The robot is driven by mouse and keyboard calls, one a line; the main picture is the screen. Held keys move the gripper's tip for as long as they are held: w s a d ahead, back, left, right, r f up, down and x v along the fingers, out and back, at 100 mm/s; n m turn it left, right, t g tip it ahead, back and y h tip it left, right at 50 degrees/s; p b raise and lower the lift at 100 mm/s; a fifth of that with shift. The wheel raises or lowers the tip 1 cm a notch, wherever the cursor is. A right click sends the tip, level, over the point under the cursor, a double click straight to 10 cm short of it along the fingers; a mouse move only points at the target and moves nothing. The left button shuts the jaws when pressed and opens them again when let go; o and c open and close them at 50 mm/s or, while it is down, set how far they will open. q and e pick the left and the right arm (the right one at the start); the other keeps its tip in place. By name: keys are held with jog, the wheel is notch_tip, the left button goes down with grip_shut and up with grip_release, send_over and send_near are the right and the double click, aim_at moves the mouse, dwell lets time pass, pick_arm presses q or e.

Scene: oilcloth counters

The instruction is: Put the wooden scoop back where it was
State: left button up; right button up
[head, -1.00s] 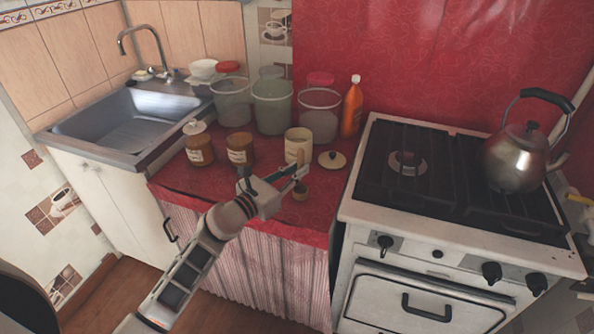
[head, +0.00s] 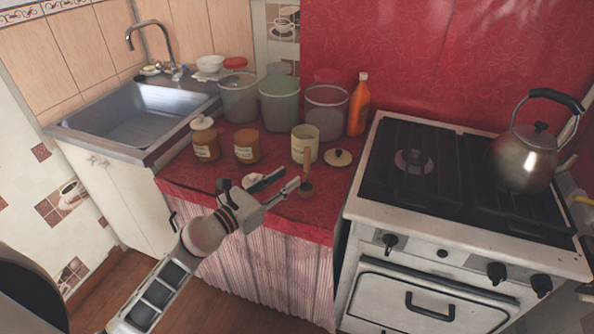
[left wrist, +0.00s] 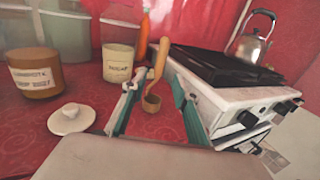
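The wooden scoop (head: 306,186) is on the red oilcloth counter in front of the cream sugar canister, its bowl low and its handle pointing up. My left gripper (head: 282,184) is just left of the scoop in the head view, open and empty. In the left wrist view the scoop (left wrist: 152,102) shows in the gap between the spread fingers (left wrist: 155,108), beyond them. The sugar canister (head: 305,142) stands without a lid; its label shows in the left wrist view (left wrist: 118,66). My right gripper is not in view.
A round lid (head: 338,158) lies right of the canister. A pale lid (left wrist: 73,117) lies near a brown jar (left wrist: 35,74). Brown jars (head: 205,142), large containers (head: 279,104) and an orange bottle (head: 358,106) stand behind. The stove (head: 440,185) borders the counter's right.

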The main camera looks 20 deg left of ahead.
pick_arm(q)
jog(key=s+d+f+m+g+y, duration=0.3)
jog(key=s+f+m+g+y, duration=0.2)
jog(key=s+f+m, duration=2.1)
jog(key=m+g, duration=0.1)
jog(key=m, duration=0.8)
jog(key=shift+s+f, duration=0.2)
jog(key=shift+f, duration=0.2)
